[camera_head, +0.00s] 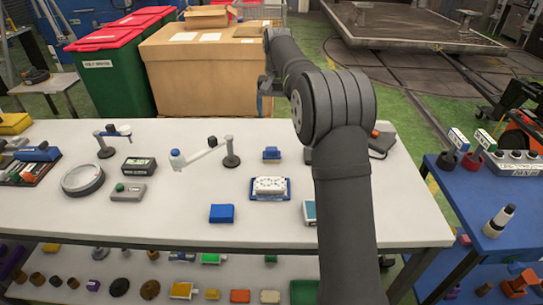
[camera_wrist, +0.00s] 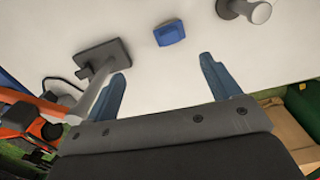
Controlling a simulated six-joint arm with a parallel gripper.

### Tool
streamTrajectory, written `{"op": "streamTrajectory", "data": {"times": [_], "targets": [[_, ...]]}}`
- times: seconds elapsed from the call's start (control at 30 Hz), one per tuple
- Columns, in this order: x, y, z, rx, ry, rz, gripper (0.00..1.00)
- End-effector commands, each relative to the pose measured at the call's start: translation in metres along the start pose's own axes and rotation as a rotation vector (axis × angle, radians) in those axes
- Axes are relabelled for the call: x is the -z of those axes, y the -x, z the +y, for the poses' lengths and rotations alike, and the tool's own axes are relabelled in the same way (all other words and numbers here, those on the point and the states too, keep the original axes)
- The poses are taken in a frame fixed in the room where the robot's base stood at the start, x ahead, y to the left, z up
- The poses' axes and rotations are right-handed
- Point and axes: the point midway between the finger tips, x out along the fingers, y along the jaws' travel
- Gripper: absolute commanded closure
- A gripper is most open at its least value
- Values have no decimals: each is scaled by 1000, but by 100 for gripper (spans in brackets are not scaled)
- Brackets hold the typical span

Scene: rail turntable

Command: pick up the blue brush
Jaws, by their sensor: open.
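A small blue object (camera_head: 271,154), likely the blue brush, stands on the white table near its back edge, just right of a round lamp base. It also shows in the wrist view (camera_wrist: 169,32) as a blue block, beyond my fingertips and roughly in line with the gap between them. My gripper (camera_wrist: 164,68) is open, with two blue-grey fingers apart and nothing between them. In the head view my gripper (camera_head: 266,88) is partly hidden by my arm, at the table's far side. Bristles cannot be made out.
The round lamp base (camera_head: 231,161) and a dark square stand base (camera_wrist: 101,56) flank the blue object. A flat blue block (camera_head: 222,213) and a white device on a blue tray (camera_head: 254,196) lie nearer the front. A cardboard box (camera_head: 205,75) stands behind the table.

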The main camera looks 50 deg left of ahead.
Motion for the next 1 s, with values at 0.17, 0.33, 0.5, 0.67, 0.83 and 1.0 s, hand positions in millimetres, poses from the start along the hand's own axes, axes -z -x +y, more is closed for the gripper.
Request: {"op": "streamTrajectory", "data": {"times": [0.17, 0.33, 0.5, 0.67, 0.83, 1.0], "targets": [[11, -11, -14, 0, 116, 1, 18], [11, -36, -15, -1, 125, -3, 18], [11, -74, -15, -1, 123, -3, 18], [11, -107, -15, -1, 122, -3, 18], [12, -128, -15, 0, 122, 0, 18], [12, -135, -15, 0, 122, 0, 18]]}}
